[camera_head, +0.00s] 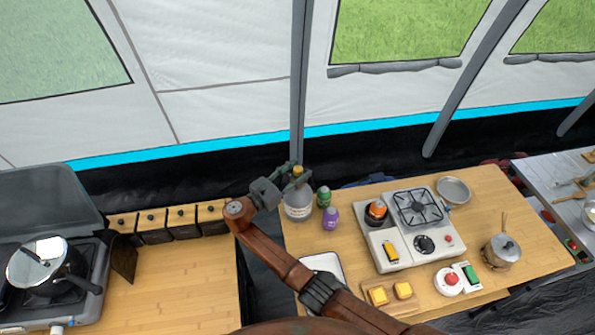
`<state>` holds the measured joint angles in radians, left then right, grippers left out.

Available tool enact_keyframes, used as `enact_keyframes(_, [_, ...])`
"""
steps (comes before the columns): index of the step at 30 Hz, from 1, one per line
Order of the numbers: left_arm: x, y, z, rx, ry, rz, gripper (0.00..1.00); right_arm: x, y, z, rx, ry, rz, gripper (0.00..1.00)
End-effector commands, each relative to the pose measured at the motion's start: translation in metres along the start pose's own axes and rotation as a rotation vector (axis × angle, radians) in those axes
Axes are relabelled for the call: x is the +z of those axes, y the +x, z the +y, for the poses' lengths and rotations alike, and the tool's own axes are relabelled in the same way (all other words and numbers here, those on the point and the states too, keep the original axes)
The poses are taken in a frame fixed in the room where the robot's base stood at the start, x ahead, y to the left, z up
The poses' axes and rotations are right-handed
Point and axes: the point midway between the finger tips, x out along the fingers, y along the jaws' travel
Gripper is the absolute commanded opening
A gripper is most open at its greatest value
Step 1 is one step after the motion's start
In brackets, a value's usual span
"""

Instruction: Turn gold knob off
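The gold knob (298,170) sits on top of a pale gas bottle (298,206) at the back left corner of the right wooden table. My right arm reaches up from the bottom edge to the bottle. My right gripper (293,174) is at the bottle's top, with its greenish fingers close around the knob and partly covering it. The view is too small to tell whether the fingers touch or grip the knob. My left gripper is not in view.
Green (323,196) and purple (331,218) containers stand just right of the bottle. A stove panel (398,256), a pot (502,251) and a red button (452,280) are farther right. A camp stove (45,240) and several wooden-topped boxes (182,217) stand left.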

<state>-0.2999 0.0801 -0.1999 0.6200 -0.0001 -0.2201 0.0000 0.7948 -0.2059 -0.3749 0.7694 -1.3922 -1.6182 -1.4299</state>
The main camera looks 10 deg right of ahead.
Motion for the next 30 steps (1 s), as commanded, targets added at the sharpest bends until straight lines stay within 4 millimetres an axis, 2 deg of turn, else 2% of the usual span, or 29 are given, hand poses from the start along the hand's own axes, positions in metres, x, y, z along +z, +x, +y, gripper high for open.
enact_keyframes(8, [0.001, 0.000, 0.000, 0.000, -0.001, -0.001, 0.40, 0.000, -0.003, 0.000, 0.000, 0.000, 0.000, 0.43])
enact_keyframes(11, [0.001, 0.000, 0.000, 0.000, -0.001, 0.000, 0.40, 0.000, -0.013, 0.000, 0.001, 0.000, 0.001, 0.43])
enact_keyframes(21, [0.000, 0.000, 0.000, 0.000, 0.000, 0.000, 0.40, 0.000, -0.065, 0.001, 0.001, -0.001, 0.000, 0.43])
enact_keyframes(25, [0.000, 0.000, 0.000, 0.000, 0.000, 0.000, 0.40, 0.000, -0.074, 0.000, 0.001, -0.001, 0.000, 0.43])
enact_keyframes(30, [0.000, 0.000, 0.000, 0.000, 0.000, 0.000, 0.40, 0.000, -0.076, 0.000, 0.000, 0.000, -0.001, 0.43])
